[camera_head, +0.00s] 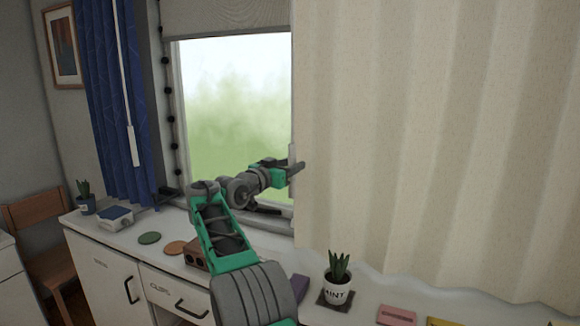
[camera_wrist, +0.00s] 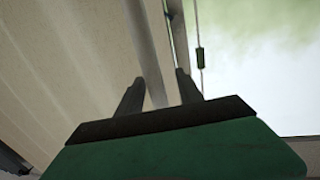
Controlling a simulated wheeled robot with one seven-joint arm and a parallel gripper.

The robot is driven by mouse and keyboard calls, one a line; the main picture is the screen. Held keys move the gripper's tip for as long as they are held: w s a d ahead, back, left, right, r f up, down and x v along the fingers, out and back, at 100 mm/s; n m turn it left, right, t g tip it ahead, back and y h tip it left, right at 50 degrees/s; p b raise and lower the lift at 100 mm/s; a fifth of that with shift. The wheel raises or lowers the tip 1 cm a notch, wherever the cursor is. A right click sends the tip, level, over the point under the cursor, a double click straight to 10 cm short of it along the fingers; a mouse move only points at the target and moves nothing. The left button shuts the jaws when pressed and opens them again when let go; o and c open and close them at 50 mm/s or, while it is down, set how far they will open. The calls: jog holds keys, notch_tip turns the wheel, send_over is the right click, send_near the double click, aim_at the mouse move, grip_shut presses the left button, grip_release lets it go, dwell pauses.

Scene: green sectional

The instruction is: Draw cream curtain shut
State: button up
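The cream curtain (camera_head: 420,130) hangs over the right part of the head view, and its left edge borders the bare window pane (camera_head: 235,110). A pale wand (camera_head: 291,155) hangs at that edge. My gripper (camera_head: 296,168) is at the wand, beside the curtain edge. In the wrist view, my gripper (camera_wrist: 160,82) has its two dark fingers apart, with the pale wand (camera_wrist: 150,60) running between them, closer to the left finger. A gap shows between the wand and the right finger. The curtain (camera_wrist: 60,70) fills the left of that view.
A blue curtain (camera_head: 115,100) with its own white wand (camera_head: 130,120) hangs at left. A beaded chain (camera_head: 170,118) runs down the window's left side.

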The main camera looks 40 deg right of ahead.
jog(key=b+v, duration=0.2)
jog(key=v, duration=0.5)
jog(key=shift+a, duration=0.35)
jog(key=shift+s, duration=0.15)
